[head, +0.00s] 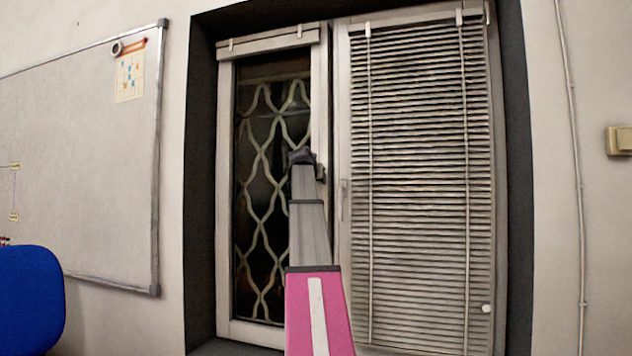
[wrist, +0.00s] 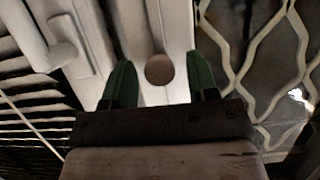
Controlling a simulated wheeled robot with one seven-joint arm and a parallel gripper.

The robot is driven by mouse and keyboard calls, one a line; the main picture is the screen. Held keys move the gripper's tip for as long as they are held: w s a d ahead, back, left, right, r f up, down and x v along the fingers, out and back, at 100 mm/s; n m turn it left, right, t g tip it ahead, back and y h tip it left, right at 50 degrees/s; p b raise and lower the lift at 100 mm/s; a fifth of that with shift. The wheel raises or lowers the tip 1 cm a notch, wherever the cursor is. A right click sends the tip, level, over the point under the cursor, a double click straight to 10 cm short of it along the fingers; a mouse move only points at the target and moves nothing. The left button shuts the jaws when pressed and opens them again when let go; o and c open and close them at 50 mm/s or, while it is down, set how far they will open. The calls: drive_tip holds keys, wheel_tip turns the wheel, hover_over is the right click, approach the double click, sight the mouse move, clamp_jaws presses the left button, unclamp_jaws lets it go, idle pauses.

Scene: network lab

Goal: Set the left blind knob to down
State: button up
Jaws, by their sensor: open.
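The left blind (head: 268,44) is gathered up at the top of the left window in the head view, leaving the pane below uncovered. A round brownish knob (wrist: 159,70) shows in the wrist view against the pale window frame. I take it to be the left blind knob; in the head view my arm hides it. My gripper (wrist: 161,82) is open, with one green finger on each side of the knob. I cannot tell whether either finger touches it. In the head view my gripper (head: 302,157) is in front of the left window's right frame.
The right blind (head: 420,190) hangs down over the right window, with a small white knob (head: 487,308) at its lower right. A pale window handle (head: 343,200) is right of my arm. A whiteboard (head: 80,160) and blue chair (head: 30,300) are left.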

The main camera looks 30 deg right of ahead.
clamp_jaws()
wheel_tip(320, 180, down, 44)
drive_tip(key=shift+f, duration=0.25)
drive_tip(key=shift+s, duration=0.1)
unclamp_jaws()
drive_tip(key=shift+f, duration=0.1)
drive_tip(key=shift+a, duration=0.1)
drive_tip(key=v, duration=1)
drive_tip(key=shift+s+a+r, duration=0.15)
drive_tip(key=shift+a+r, duration=0.05)
drive_tip(key=shift+r, duration=0.1)
